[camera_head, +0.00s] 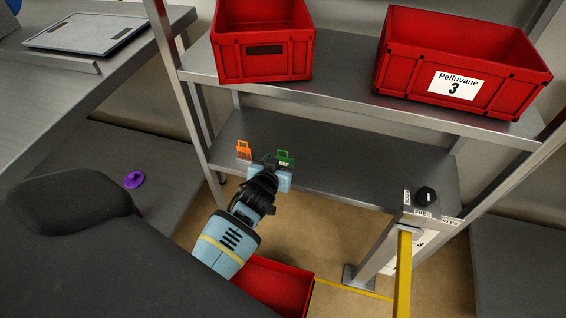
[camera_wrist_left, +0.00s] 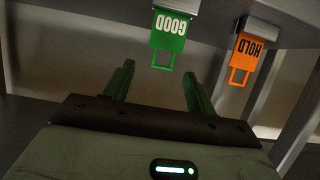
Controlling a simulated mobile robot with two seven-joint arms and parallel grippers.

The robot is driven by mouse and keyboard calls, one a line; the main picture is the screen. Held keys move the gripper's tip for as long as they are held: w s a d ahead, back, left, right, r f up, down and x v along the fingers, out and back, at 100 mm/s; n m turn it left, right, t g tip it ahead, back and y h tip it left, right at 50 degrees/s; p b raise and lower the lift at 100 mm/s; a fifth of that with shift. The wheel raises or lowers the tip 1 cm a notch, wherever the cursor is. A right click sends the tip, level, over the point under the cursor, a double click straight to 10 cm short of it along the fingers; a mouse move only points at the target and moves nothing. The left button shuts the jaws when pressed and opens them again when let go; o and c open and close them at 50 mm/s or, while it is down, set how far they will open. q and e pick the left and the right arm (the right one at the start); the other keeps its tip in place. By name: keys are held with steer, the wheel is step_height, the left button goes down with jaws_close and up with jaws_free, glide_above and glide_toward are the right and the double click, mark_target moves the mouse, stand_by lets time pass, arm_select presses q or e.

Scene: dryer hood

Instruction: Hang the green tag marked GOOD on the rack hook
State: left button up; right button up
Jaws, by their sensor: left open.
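The green tag (camera_head: 285,158) marked GOOD stands at the front edge of the lower rack shelf, its open loop upward. In the left wrist view the green tag (camera_wrist_left: 171,32) appears upside down, its loop just ahead of the space between my fingertips. My left gripper (camera_wrist_left: 158,78) is open and empty, apart from the tag. In the head view the left gripper (camera_head: 270,165) is partly hidden behind its own wrist. An orange tag (camera_head: 243,150) stands to the left; the left wrist view shows this orange tag (camera_wrist_left: 246,57) reads HOLD. I cannot make out the rack hook.
Two red crates (camera_head: 264,45) (camera_head: 462,65) stand on the upper shelf (camera_head: 345,85). Another red crate (camera_head: 275,285) is low, below my left arm. A black knob (camera_head: 425,196) is on a post at right, above a yellow bar (camera_head: 404,270). A purple object (camera_head: 133,180) lies left.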

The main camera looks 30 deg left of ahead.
mark_target(283, 165)
arm_select(q)
steer(key=shift+b+x, duration=0.3)
steer(key=shift+x, duration=0.85)
steer(key=x, duration=0.2)
steer(key=b+x, duration=0.1)
steer(key=x, duration=0.1)
steer(key=shift+a+r, duration=0.1)
steer(key=shift+a, duration=0.2)
steer(key=shift+w+a, duration=0.1)
steer(key=shift+w, duration=0.45)
steer(key=c, duration=1)
steer(key=shift+c, duration=0.2)
